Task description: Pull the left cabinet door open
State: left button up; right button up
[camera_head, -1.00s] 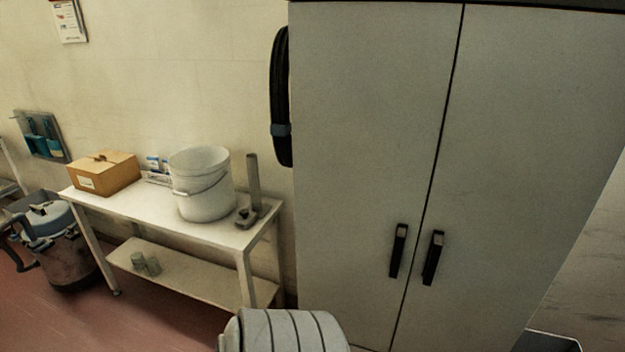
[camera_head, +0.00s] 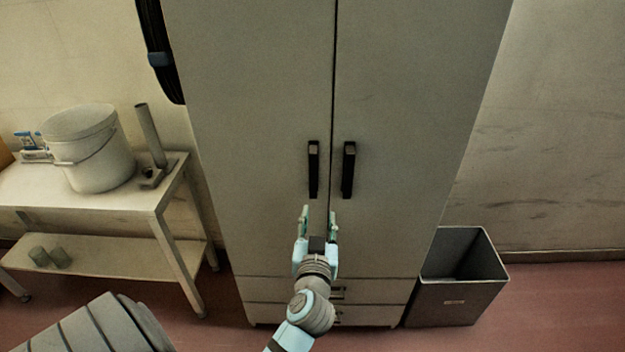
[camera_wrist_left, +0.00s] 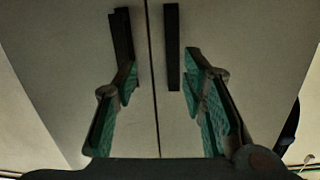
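The grey two-door cabinet stands ahead, with its left door (camera_head: 255,110) and right door (camera_head: 405,110) shut in the head view. A black upright handle (camera_head: 313,170) is on the left door beside the centre gap, and a matching handle (camera_head: 348,170) is on the right door. My left gripper (camera_head: 318,214) is open and empty, appearing just below the left handle. In the left wrist view, its green-padded fingers (camera_wrist_left: 160,70) are spread, with the two dark handles near the fingertips at the top. I cannot tell whether either finger touches a handle. My right gripper is not in view.
A white table (camera_head: 150,194) with a white bucket (camera_head: 100,160) stands left of the cabinet. A black hose (camera_head: 160,55) hangs by the cabinet's left side. Drawers (camera_head: 270,290) sit below the doors. A dark open bin (camera_head: 455,300) stands at the right.

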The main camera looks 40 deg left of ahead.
pick_arm(q)
jog(key=n+y, duration=0.1)
send_near(313, 171)
jog(key=p+x, duration=0.1)
jog(key=x, duration=0.9)
jog(key=shift+w+a, duration=0.15)
jog(key=shift+w, duration=0.05)
grip_shut()
